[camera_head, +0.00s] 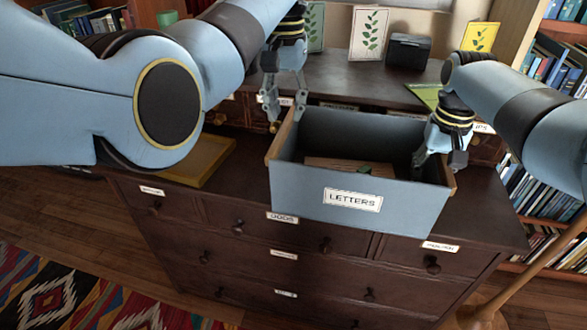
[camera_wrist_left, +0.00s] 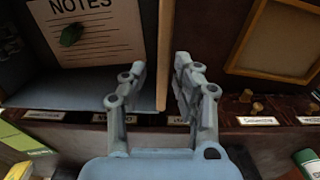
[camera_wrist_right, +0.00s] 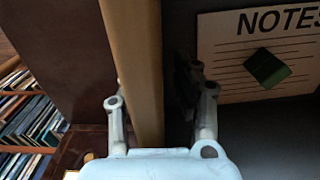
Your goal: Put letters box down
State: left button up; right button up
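The letters box (camera_head: 300,190) is a blue-grey open box with wooden end walls and a LETTERS label. It stands level at the front edge of the dark cabinet top (camera_head: 235,180); I cannot tell whether its base touches. A NOTES sheet (camera_wrist_left: 95,40) lies inside with a small green item; both also show in the right wrist view. My left gripper (camera_head: 286,108) straddles the left end wall, and my right gripper (camera_head: 439,160) straddles the right end wall. Each has one finger inside and one outside. Gaps show beside the walls, and both grippers look open.
A yellow wooden tray (camera_head: 205,160) lies left of the box. Small drawers, a black box (camera_head: 408,52) and leaf cards (camera_head: 368,35) stand behind. Bookshelves (camera_head: 540,180) are at the right. A patterned rug (camera_head: 70,295) lies on the floor.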

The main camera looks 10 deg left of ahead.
notch_tip(320, 180, up, 12)
jog(key=shift+w+f, duration=0.1)
jog(key=shift+f, duration=0.05)
jog(key=shift+f, duration=0.1)
dwell(0.5)
